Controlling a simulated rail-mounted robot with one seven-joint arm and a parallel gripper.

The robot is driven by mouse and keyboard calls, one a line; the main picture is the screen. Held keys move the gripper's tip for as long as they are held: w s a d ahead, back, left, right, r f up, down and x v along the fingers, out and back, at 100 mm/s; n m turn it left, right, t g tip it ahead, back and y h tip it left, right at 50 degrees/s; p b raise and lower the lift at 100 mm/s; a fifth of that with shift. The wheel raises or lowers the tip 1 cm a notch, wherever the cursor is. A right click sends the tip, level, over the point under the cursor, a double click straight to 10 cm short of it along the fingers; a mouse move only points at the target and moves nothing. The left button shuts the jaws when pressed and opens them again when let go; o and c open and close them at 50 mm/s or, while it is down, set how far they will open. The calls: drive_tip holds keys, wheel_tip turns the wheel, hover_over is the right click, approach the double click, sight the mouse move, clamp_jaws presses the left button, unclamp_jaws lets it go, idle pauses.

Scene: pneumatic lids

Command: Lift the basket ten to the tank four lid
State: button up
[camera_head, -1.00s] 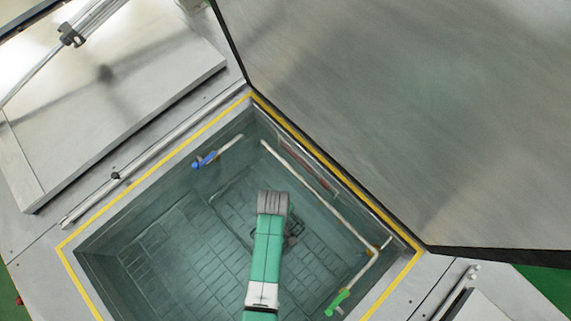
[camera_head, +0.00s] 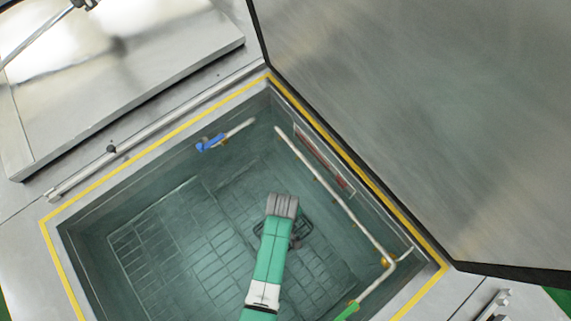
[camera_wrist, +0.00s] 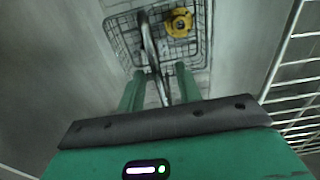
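A small dark wire basket (camera_head: 303,228) lies low in the open tank (camera_head: 150,185), partly hidden behind my arm in the head view. In the wrist view the basket (camera_wrist: 125,40) holds a yellow ring-shaped part (camera_wrist: 179,22). Its metal handle (camera_wrist: 151,50) rises between the two green fingers of my gripper (camera_wrist: 160,70). The fingers are apart, with gaps beside the handle. In the head view my gripper's fingertips are hidden beneath the arm. A large grey lid (camera_head: 420,110) stands raised at the tank's right side. I see no numbers on basket or lid.
A closed grey lid (camera_head: 125,75) lies left of the tank. Pipes with a blue valve handle (camera_head: 211,143) and a green one (camera_head: 347,311) run along the tank walls. A wire grid (camera_wrist: 297,80) stands at the right in the wrist view.

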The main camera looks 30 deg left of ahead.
clamp_jaws()
drive_tip(key=shift+r+p, duration=1.6)
drive_tip(key=shift+p, duration=0.15)
